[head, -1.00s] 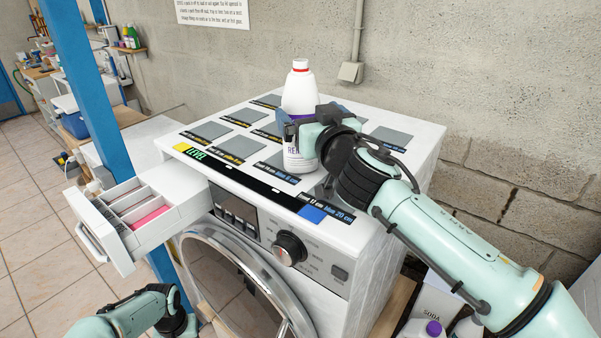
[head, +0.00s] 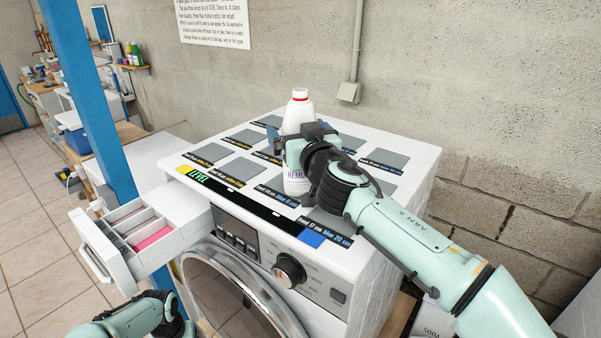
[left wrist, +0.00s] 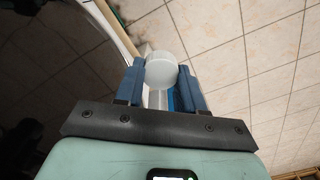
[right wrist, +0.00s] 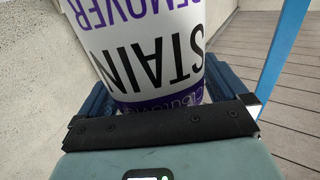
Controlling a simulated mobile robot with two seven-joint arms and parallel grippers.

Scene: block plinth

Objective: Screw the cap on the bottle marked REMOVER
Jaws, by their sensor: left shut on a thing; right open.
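The white bottle (head: 298,118) marked REMOVER stands upright on the white top of the washing machine. Its upper end is white with a red ring below. My right gripper (head: 297,142) is open, with its fingers on either side of the bottle. In the right wrist view the bottle's label (right wrist: 150,45), reading STAIN REMOVER, fills the space between the fingers. My left gripper (left wrist: 161,70) is shut on a white round cap (left wrist: 161,66), held above the tiled floor. In the head view only my left forearm shows at the bottom left; the fingers are hidden.
The washing machine (head: 345,255) has grey pads (head: 384,158) with printed labels on top. Its detergent drawer (head: 115,262) is pulled out at the left, near my left arm. A blue post (head: 85,95) stands behind the drawer. A wall rises behind the machine.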

